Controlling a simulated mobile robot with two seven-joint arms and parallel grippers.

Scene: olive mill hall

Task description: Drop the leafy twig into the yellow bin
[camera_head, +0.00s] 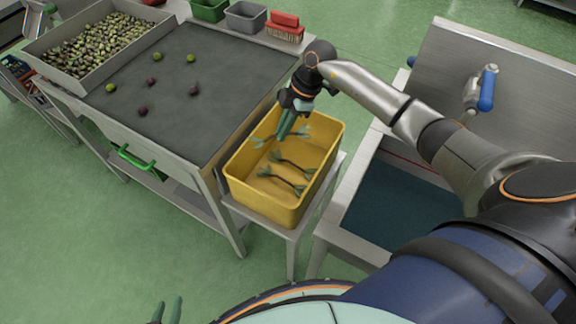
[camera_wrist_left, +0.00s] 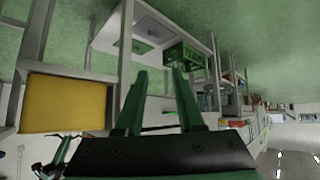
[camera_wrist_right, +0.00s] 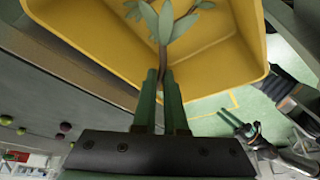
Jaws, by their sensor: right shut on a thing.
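The leafy twig (camera_wrist_right: 163,32), with grey-green leaves and a brown stem, is pinched between the fingertips of my right gripper (camera_wrist_right: 162,82). In the head view, my right gripper (camera_head: 286,130) points down into the yellow bin (camera_head: 262,205), with the held twig (camera_head: 262,142) showing on both sides of the fingers. The twig is over the bin's inside; I cannot tell if it touches the bin. Two similar twigs lie on the bin floor. My left gripper (camera_head: 167,312) is open and empty, low at the front, away from the bin; its spread fingers show in the left wrist view (camera_wrist_left: 158,90).
The bin stands on a small metal stand beside a grey sorting table (camera_head: 205,65) with several scattered olives. An olive-filled tray (camera_head: 38,48), green and grey containers and a red brush (camera_head: 285,25) are at the back. A metal sink (camera_head: 385,205) stands right.

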